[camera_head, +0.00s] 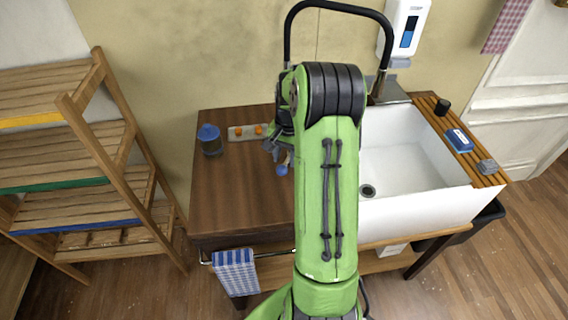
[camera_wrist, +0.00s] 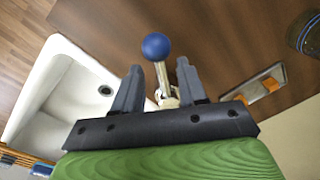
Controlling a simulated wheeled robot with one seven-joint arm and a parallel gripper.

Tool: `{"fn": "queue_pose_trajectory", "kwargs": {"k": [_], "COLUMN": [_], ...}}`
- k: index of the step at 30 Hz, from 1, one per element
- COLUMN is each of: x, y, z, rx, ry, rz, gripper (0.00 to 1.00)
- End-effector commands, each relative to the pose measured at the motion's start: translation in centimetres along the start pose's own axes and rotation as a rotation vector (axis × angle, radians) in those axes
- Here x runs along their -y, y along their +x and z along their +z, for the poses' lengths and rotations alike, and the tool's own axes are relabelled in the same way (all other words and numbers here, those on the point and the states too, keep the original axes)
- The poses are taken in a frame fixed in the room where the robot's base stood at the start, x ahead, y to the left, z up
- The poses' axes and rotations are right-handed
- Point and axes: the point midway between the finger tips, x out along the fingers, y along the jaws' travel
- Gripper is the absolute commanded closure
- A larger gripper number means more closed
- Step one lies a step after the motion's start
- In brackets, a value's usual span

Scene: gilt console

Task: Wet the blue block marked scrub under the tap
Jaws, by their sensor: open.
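The blue block (camera_head: 459,140) with a white label lies on the slatted wooden board at the right of the sink; its lettering is too small to read. A blue shape at the lower left of the wrist view (camera_wrist: 42,169) looks like it. A tall black arched pipe (camera_head: 340,6), apparently the tap, rises behind the sink; my arm hides part of it. My gripper (camera_wrist: 160,84) is open over the wooden counter, left of the sink and away from the block. A blue-knobbed metal lever (camera_wrist: 156,46) shows between and beyond its fingers, with the knob also visible in the head view (camera_head: 282,169).
The white sink (camera_head: 410,215) has a dark drain. The slatted board (camera_head: 436,106) also holds a black cup (camera_head: 442,107) and a grey block (camera_head: 487,167). A blue-lidded jar (camera_head: 210,140) and a tray with orange pieces (camera_head: 236,133) stand on the counter (camera_head: 235,200). A shelf (camera_head: 75,190) stands left.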

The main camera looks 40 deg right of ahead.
Motion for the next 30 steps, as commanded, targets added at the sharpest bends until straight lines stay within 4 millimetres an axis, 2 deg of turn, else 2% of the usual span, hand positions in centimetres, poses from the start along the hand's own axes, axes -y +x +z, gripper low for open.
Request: {"fn": "queue_pose_trajectory", "kwargs": {"k": [3, 6, 14, 22, 30], "x": [0.0, 0.0, 0.0, 0.0, -0.3], "y": [2.0, 2.8, 2.9, 2.9, 2.8], "z": [0.1, 0.0, 0.0, 0.0, 0.0], "rx": [0.002, 0.001, 0.000, 0.000, 0.002], "ry": [-0.001, -0.001, -0.001, -0.001, -0.040], "rz": [0.000, 0.000, -0.001, -0.001, 0.000], "gripper": [0.59, 0.59, 0.59, 1.00, 1.00]}}
